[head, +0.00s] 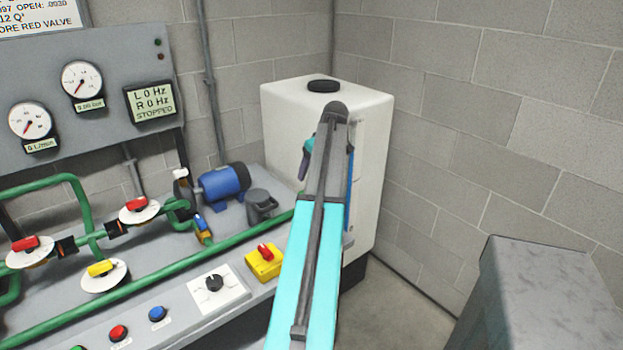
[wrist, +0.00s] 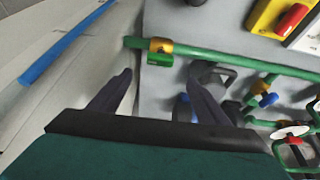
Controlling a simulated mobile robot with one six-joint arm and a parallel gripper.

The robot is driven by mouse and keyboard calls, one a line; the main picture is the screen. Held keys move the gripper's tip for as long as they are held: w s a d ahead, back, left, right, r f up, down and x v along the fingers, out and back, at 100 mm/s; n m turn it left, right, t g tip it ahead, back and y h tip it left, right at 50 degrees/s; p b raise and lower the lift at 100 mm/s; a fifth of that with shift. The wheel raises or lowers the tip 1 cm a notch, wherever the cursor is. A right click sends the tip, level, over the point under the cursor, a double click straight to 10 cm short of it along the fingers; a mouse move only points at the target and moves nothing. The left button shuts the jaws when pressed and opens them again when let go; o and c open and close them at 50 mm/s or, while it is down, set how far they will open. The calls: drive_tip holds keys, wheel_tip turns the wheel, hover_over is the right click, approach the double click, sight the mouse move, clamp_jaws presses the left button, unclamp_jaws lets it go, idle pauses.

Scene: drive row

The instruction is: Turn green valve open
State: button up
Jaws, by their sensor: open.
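In the wrist view a brass valve body with a short green handle (wrist: 160,58) sits on the green pipe (wrist: 215,53), close to the pipe's left end by the pale tank side. The handle looks roughly in line with the pipe. My gripper (wrist: 160,74) is open and empty. Its two dark fingers point toward the valve, one to each side of it and below it in the picture, apart from the handle as far as I can tell. In the head view my arm hides the valve and most of the gripper.
A white tank (head: 290,110) stands behind my arm. A blue motor (head: 222,182), red-handled valves (head: 136,204), a yellow-handled valve (head: 101,268) and a yellow switch box (head: 262,266) are on the bench. A grey cabinet (head: 545,295) stands at right; floor shows between.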

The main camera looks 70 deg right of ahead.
drive_tip(key=shift+v, duration=1.3)
drive_tip(key=shift+w, duration=0.1)
